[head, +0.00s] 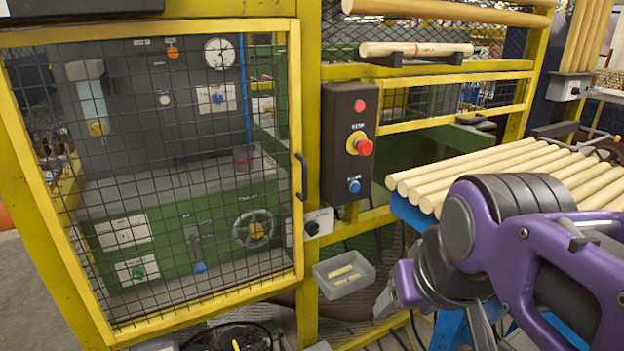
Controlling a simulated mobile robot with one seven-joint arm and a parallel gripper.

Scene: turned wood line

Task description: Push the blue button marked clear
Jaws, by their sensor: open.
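A blue button (354,186) sits at the bottom of a black control box (338,140) on the yellow post; the small label just above it is too blurred to read. A red mushroom button (361,145) on a yellow base is above it, and a red light or button (359,106) is at the top. My gripper (432,316) is at the lower right of the box, pointing down, with its grey fingers apart. It is well clear of the blue button, and nothing shows between the fingers. My purple arm fills the lower right. Nothing covers the blue button.
A yellow-framed mesh door (296,60) closes off a green machine at left. A grey bin (344,275) with short wood pieces hangs below the box. Wooden rods (470,165) lie on a blue stand at right. The space directly before the box looks clear.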

